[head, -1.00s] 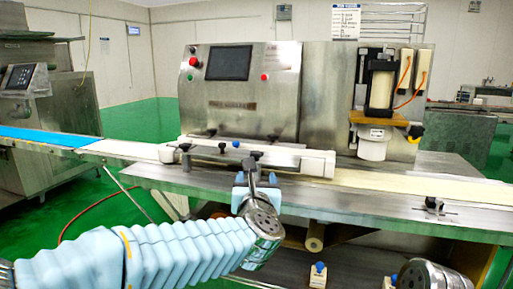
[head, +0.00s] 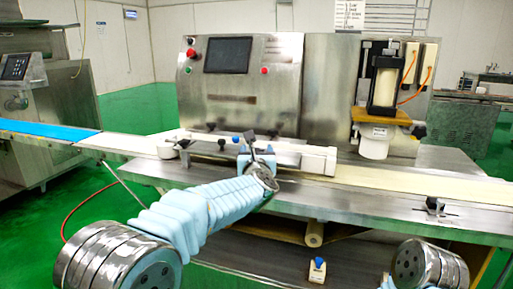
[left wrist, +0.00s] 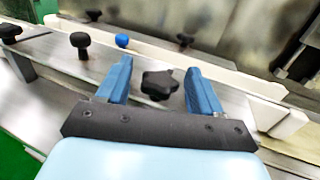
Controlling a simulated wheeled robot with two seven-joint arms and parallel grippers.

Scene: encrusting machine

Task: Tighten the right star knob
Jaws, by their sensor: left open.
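The right star knob (left wrist: 158,84) is black with rounded lobes. In the left wrist view it shows between the two blue fingers of my left gripper (left wrist: 158,70), with a gap on each side. The fingers are open, and I cannot tell how deep the knob sits between them. In the head view my left gripper (head: 257,152) is over the front edge of the conveyor, at the guide rail, and mostly hides this knob. Another black knob (left wrist: 80,40) and a small blue knob (left wrist: 122,40) are to its left. My right gripper is out of view.
A white rail (head: 318,160) runs behind the knob. The steel machine housing (head: 240,95) with a screen stands behind it. The conveyor belt (head: 400,184) extends right. A white block with a blue top (head: 317,270) is on the lower shelf.

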